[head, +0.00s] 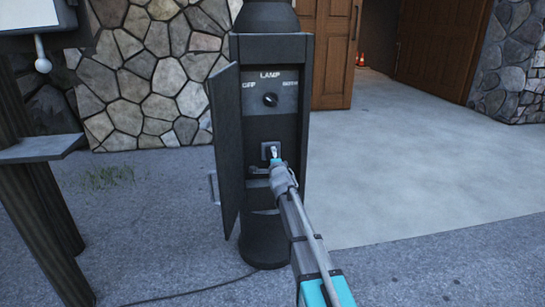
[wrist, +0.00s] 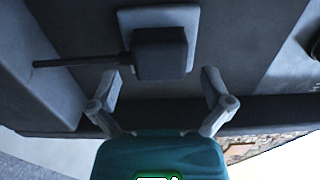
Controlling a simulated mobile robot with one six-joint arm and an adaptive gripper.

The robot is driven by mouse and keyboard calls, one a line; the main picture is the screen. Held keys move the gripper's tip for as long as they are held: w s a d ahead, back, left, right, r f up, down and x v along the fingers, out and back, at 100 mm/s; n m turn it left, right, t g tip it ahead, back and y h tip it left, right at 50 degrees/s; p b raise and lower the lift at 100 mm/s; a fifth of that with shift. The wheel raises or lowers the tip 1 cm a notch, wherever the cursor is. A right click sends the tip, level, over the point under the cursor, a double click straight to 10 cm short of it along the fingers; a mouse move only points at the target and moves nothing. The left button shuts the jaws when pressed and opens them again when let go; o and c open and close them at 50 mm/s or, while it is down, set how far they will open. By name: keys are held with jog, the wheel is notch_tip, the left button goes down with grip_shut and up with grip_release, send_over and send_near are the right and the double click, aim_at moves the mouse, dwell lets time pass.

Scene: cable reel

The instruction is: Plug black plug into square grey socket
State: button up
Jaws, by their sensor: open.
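The square grey socket (wrist: 128,17) is a plate on the inner panel of the lamp post's cabinet. In the head view its edge (head: 265,148) shows behind my gripper. The black plug (wrist: 160,52) sits against the front of the socket and looks seated in it; its exact depth cannot be told. A dark cable (wrist: 85,62) runs from the plug to the left in the wrist view. My gripper (wrist: 160,78) is open, one finger on each side of the plug's near end, with visible gaps. In the head view my gripper (head: 274,156) hides most of the plug.
The cabinet door (head: 226,150) stands open on the left of the post. A lamp switch panel (head: 270,92) with a knob is above the socket. A cable (head: 190,292) lies on the ground. A post with a shelf (head: 40,148) stands at the left.

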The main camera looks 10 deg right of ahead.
jog(key=s, duration=0.9)
jog(key=shift+s, duration=0.2)
jog(key=s+d+f+n+g+h+p, duration=0.1)
jog(key=s+f+n+g+p, duration=0.1)
jog(key=s+f+n+g, duration=0.45)
jog(key=s+d+f+n+g+p, duration=0.1)
jog(key=s+f+n+g+p, duration=0.15)
jog(key=s, duration=0.65)
jog(key=s+a+n+g+y+p, duration=0.15)
jog(key=s+n+g+p, duration=0.25)
jog(key=s+n+g, duration=1)
jog(key=s+r+m+t+p, duration=0.2)
jog(key=r+p, duration=1.6)
jog(key=s+r+m+t+p, duration=0.3)
jog(key=r+p, duration=1.5)
jog(key=p, duration=0.1)
jog(key=shift+a+r, duration=0.2)
jog(key=shift+a, duration=0.05)
jog(key=shift+h, duration=0.25)
